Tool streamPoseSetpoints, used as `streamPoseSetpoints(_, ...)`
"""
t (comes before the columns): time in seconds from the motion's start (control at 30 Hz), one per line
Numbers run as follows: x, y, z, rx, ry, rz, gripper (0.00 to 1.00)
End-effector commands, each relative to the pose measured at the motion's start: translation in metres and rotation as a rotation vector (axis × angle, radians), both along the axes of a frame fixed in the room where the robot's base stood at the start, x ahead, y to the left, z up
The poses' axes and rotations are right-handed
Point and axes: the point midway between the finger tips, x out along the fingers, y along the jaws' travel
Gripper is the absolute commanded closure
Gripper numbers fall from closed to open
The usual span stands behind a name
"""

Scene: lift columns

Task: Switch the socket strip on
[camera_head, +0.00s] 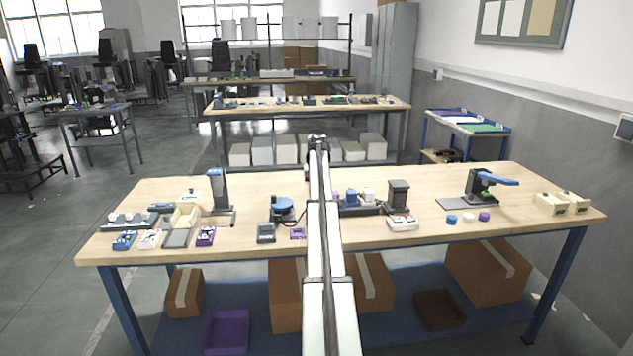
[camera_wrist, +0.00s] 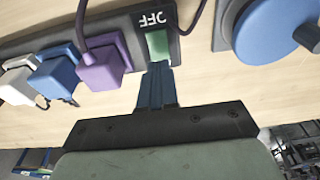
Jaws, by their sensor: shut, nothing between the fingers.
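The dark socket strip (camera_wrist: 128,25) runs across the top of the wrist view. A white plug (camera_wrist: 18,82), a blue plug (camera_wrist: 55,75) and a purple plug (camera_wrist: 103,62) sit in it. At its right end is a green rocker switch (camera_wrist: 158,43), with the word OFF upside down beside it. My gripper (camera_wrist: 158,68) is shut and empty, its fingertips right at the near edge of the switch. I cannot tell whether they touch it. In the head view the strip (camera_head: 362,210) stands on the bench just right of my arm, which hides its left end and my gripper.
A blue round-topped device (camera_wrist: 268,30) stands close to the right of the switch; it also shows in the head view (camera_head: 282,205). Dark cords run from the plugs. A dark block-shaped device (camera_head: 398,194) stands right of the strip on the wooden bench (camera_head: 330,245).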

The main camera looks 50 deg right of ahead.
Motion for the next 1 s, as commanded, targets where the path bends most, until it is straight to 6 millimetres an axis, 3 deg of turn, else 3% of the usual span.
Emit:
streamPoseSetpoints(0.3, 0.003, -0.003, -0.026, 0.0, 0.0, 0.0, 1.0)
streamPoseSetpoints(1.0, 0.006, -0.005, -0.035, 0.001, 0.001, 0.0, 1.0)
